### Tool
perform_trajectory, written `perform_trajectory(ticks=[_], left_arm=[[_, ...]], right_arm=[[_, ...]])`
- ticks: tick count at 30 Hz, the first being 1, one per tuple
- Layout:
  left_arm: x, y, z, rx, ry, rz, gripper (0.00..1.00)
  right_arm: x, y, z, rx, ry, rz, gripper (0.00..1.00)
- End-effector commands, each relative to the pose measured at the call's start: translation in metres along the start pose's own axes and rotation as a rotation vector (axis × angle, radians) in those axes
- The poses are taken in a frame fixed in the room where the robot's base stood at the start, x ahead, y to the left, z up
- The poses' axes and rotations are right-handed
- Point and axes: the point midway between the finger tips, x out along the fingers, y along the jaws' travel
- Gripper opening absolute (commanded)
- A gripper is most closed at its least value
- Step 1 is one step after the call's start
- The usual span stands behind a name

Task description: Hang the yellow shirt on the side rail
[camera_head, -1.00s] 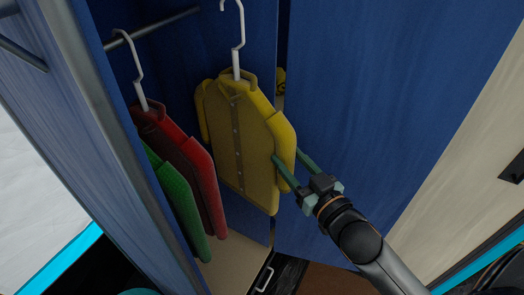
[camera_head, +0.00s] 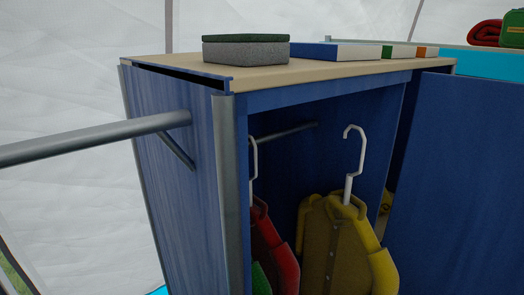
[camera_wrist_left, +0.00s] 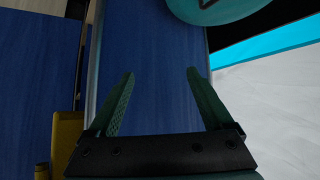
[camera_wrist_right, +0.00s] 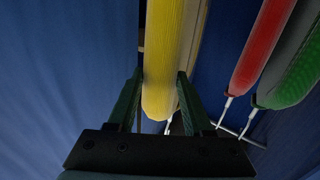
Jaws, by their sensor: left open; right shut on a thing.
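The yellow shirt (camera_head: 340,245) hangs from a white hanger in the wardrobe opening in the head view. The hanger's open hook (camera_head: 352,132) stands right of the inside rail (camera_head: 285,132), apart from it in the picture. My right gripper (camera_wrist_right: 158,76) is shut on the shirt, which also fills the middle of the right wrist view (camera_wrist_right: 163,50). The grey side rail (camera_head: 90,141) sticks out left from the wardrobe's outer side, with a bracket below it. My left gripper (camera_wrist_left: 160,75) is open and empty in front of a blue panel. Neither gripper shows in the head view.
A red shirt (camera_head: 272,250) and a green shirt (camera_head: 258,280) hang left of the yellow one. The wardrobe's blue side panel (camera_head: 180,190) and metal front edge (camera_head: 230,180) stand between them and the side rail. An open blue door (camera_head: 460,190) is at right.

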Motion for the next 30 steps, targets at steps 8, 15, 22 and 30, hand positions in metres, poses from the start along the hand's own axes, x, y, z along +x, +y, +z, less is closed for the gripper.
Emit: perform_trajectory(ticks=[8,15,22,30], left_arm=[[-0.007,0.001,-0.008,0.000,0.000,0.000,0.85],[-0.008,0.001,-0.009,0.000,0.000,0.000,0.85],[-0.008,0.001,-0.008,0.000,0.000,0.000,0.85],[-0.008,0.001,-0.009,0.000,0.000,0.000,0.60]], right_arm=[[0.008,-0.028,-0.017,0.003,0.024,0.042,0.00],[0.009,-0.032,-0.018,0.003,0.029,0.052,0.00],[0.009,-0.032,-0.018,0.004,0.028,0.053,0.00],[0.009,-0.032,-0.018,0.001,0.030,0.051,0.00]])
